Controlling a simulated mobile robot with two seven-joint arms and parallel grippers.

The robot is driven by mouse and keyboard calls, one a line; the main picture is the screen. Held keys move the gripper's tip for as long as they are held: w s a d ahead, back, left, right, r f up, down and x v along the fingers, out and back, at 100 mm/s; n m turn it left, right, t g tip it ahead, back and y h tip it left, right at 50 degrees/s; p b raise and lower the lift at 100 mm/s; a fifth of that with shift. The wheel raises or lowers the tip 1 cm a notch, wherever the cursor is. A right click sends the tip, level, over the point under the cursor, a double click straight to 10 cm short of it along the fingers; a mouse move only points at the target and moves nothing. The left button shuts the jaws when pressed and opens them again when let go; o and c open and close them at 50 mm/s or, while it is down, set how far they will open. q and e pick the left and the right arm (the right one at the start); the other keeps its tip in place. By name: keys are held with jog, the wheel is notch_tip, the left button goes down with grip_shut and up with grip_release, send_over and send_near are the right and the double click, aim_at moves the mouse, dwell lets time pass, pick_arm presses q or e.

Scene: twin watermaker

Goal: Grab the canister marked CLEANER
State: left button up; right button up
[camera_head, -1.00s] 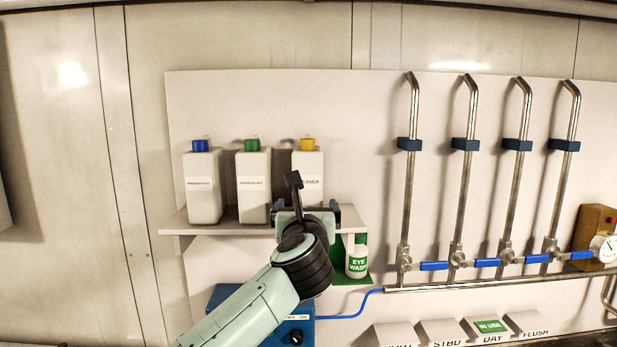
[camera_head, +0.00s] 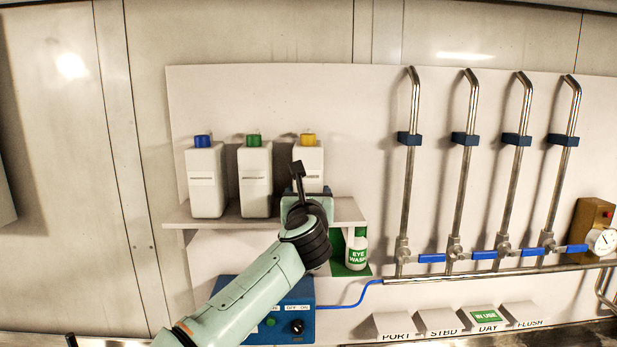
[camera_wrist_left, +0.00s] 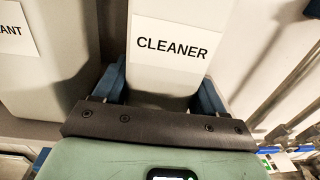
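The canister marked CLEANER (camera_head: 311,158) is white with a yellow cap and stands upright at the right end of the wall shelf. Its label reads CLEANER in the left wrist view (camera_wrist_left: 172,45). My left gripper (camera_head: 308,188) is in front of its lower part. In the left wrist view the two blue fingers (camera_wrist_left: 160,90) flank the canister, one on each side, with no clear gap. My gripper hides the canister's lower front in the head view. My right gripper is not in view.
White canisters with a green cap (camera_head: 255,180) and a blue cap (camera_head: 205,182) stand left on the shelf (camera_head: 235,221). A blue box (camera_head: 262,320) is below. Steel pipes (camera_head: 464,170) rise at right.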

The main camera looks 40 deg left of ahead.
aim_at(308, 151)
pick_arm(q)
jog(key=shift+w, duration=0.1)
grip_shut()
jog(key=shift+r, duration=0.1)
notch_tip(308, 151, up, 9)
jog(key=shift+r, duration=0.35)
